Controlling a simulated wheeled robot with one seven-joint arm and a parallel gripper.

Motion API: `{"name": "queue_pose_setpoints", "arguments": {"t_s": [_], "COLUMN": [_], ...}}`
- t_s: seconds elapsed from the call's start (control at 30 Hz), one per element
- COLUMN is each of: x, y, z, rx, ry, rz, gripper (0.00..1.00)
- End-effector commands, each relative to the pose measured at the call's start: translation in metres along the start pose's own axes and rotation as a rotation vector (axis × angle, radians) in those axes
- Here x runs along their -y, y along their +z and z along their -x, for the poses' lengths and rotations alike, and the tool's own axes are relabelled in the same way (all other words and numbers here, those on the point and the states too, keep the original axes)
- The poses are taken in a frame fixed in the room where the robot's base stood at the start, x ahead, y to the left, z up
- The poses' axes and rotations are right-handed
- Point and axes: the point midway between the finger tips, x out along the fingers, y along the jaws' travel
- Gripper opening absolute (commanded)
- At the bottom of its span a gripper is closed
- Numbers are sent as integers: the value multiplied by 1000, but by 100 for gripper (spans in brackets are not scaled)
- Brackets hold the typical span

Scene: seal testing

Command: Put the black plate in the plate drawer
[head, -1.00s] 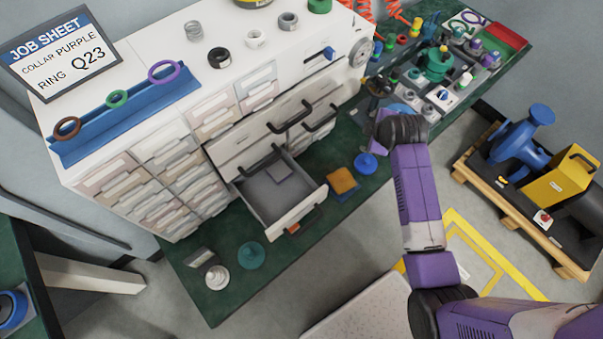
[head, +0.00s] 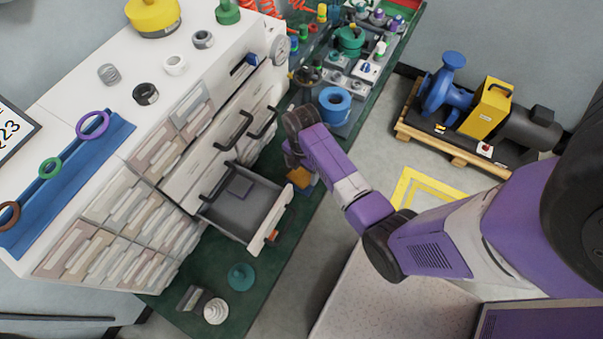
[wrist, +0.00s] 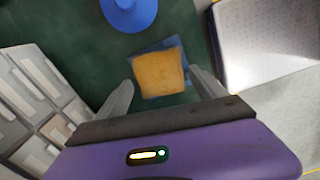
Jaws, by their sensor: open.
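My gripper (wrist: 160,88) is open and empty in the wrist view, its fingers on either side of an orange-yellow pad (wrist: 159,73) on a dark blue sheet (wrist: 181,51). In the head view my arm hides the fingertips, and the pad (head: 300,178) shows partly beneath the wrist. An open drawer (head: 262,222) stands out from the white cabinet; a small dark grey square plate (head: 238,187) lies inside at the back. A dark flat piece (head: 190,298) is on the green bench beside a white ribbed cone. I cannot tell which is the black plate.
A teal cone (head: 241,277) and the white ribbed cone (head: 215,311) stand on the green bench near the drawer. A blue flanged part (wrist: 128,12) is beyond the pad.

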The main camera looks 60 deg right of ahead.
Motion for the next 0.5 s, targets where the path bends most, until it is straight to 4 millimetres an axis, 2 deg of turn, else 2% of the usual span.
{"name": "queue_pose_setpoints", "arguments": {"t_s": [0.1,0.2,0.43,0.5], "x": [0,0,0,0], "y": [0,0,0,0], "z": [-16,-22,-23,-23], "rx": [-1,0,1,1], "ry": [-1,1,1,1], "rz": [-1,-1,-1,-1], "gripper": [80,80,80,68]}}
